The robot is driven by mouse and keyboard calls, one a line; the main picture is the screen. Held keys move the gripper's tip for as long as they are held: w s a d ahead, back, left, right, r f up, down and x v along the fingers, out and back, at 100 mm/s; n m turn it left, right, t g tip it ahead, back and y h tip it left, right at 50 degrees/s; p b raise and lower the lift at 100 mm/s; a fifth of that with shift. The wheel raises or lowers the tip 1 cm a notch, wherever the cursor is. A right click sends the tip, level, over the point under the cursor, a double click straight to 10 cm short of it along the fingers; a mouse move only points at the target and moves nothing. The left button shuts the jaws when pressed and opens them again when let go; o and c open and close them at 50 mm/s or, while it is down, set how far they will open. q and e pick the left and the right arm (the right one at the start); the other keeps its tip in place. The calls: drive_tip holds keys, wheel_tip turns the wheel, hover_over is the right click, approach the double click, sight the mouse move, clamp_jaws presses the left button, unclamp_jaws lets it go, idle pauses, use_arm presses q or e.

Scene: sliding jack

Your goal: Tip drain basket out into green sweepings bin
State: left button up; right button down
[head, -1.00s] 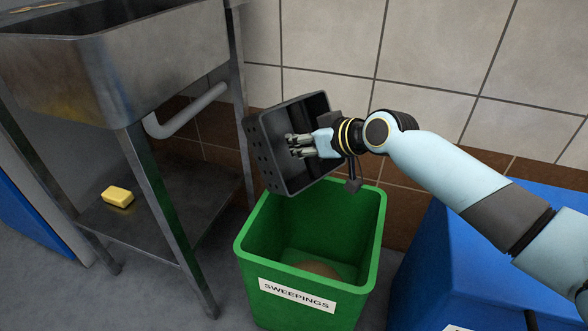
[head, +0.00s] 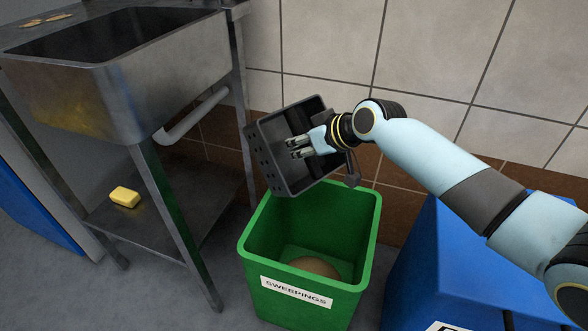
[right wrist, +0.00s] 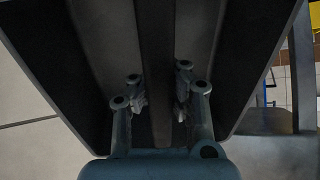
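The drain basket (head: 268,157) is a dark grey box with holes in its side. It hangs in the air above the back of the green sweepings bin (head: 256,266), steeply tilted with its open side toward my right arm. My right gripper (head: 291,148) reaches into the basket. A brown rounded heap (head: 316,266) lies at the bottom of the bin. No loose contents show in the visible part of the basket. My left gripper is not in view.
A steel sink (head: 165,85) on legs stands left of the bin, with a yellow sponge (head: 125,197) on its lower shelf. A blue box (head: 440,255) stands to the right. The tiled wall (head: 330,50) is close behind.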

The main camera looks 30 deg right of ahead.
sight(299, 127)
drive_tip(key=r+g+p, duration=0.2)
drive_tip(key=p, duration=0.2)
drive_tip(key=shift+w+r+h, duration=0.2)
drive_tip(key=shift+h, duration=0.1)
drive_tip(key=g+p, duration=0.1)
drive_tip(key=p, duration=0.1)
drive_tip(key=r+g+p, duration=0.1)
drive_tip(key=g+p, duration=0.1)
drive_tip(key=shift+w, duration=0.15)
drive_tip(key=shift+r+g+h+p, duration=0.1)
drive_tip(key=shift+g+h+p, duration=0.3)
drive_tip(key=shift+g, duration=1.1)
drive_tip(key=shift+s+m+g+h+b, duration=0.2)
drive_tip(key=shift+m+g+h+b, duration=0.1)
drive_tip(key=shift+g+b, duration=0.5)
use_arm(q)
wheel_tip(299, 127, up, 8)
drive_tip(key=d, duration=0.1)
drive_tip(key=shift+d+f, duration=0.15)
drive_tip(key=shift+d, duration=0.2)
use_arm(e)
drive_tip(key=shift+s, duration=0.1)
drive_tip(key=shift+r, duration=0.1)
